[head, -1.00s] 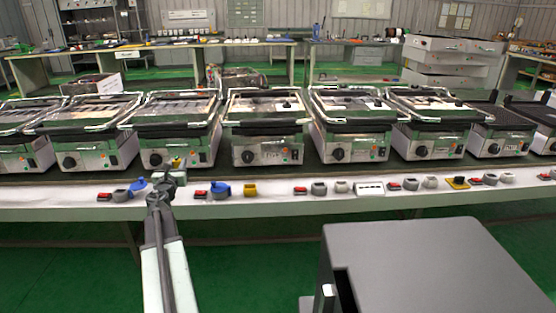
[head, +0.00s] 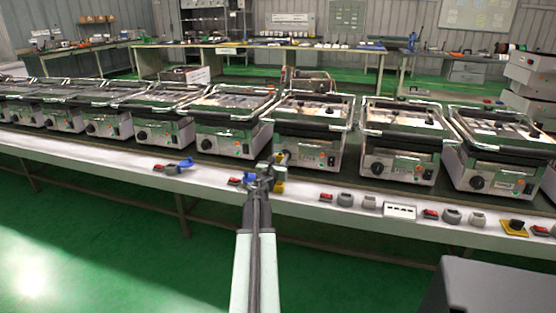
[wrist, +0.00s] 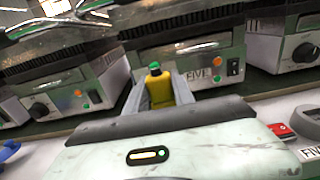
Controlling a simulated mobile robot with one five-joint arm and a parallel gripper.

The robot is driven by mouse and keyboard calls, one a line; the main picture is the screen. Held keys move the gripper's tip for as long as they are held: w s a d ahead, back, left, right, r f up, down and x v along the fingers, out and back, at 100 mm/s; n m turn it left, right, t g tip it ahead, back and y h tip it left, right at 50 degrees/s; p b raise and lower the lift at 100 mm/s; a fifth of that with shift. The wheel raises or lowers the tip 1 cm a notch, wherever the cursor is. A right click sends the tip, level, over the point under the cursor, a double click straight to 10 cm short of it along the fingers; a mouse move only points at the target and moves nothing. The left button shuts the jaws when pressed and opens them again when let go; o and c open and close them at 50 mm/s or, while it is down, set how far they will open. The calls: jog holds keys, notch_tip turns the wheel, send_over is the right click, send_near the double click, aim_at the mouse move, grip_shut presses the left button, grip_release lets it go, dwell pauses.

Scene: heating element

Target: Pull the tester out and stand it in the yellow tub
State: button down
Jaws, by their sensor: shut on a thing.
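The tester is a small yellow body with a dark, green-tipped top; it stands between my fingers in the wrist view (wrist: 158,91). My gripper (head: 273,165) is shut on it, in front of the grill press marked FIVE (head: 310,152). In the head view the tester (head: 282,157) shows only as a small yellow patch at the fingertips. The yellow tub (head: 279,187) sits on the white front strip of the bench, just below my gripper and partly hidden by it. The tub is not clearly seen in the wrist view.
A row of grill presses fills the bench behind the strip. Grey cups (head: 345,199), a white label (head: 400,211) and a yellow-based black knob (head: 515,228) lie to the right.

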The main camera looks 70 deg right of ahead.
jog(key=shift+w+d+r+p, duration=0.15)
jog(key=shift+d+r+p, duration=0.1)
jog(key=shift+r+p, duration=0.25)
jog(key=shift+a+f+b, duration=0.1)
jog(key=shift+f+b, duration=0.1)
jog(key=shift+b, duration=0.1)
jog(key=shift+w, duration=0.25)
jog(key=shift+w+a+f+b, duration=0.1)
jog(key=shift+f+b, duration=0.3)
jog(key=shift+f, duration=0.05)
notch_tip(320, 180, down, 5)
jog(key=b, duration=0.5)
jog(key=shift+f, duration=0.15)
jog(key=shift+f+b, duration=0.3)
jog(key=shift+b, duration=0.2)
jog(key=shift+f+b, duration=1.9)
jog(key=c, duration=1)
grip_release()
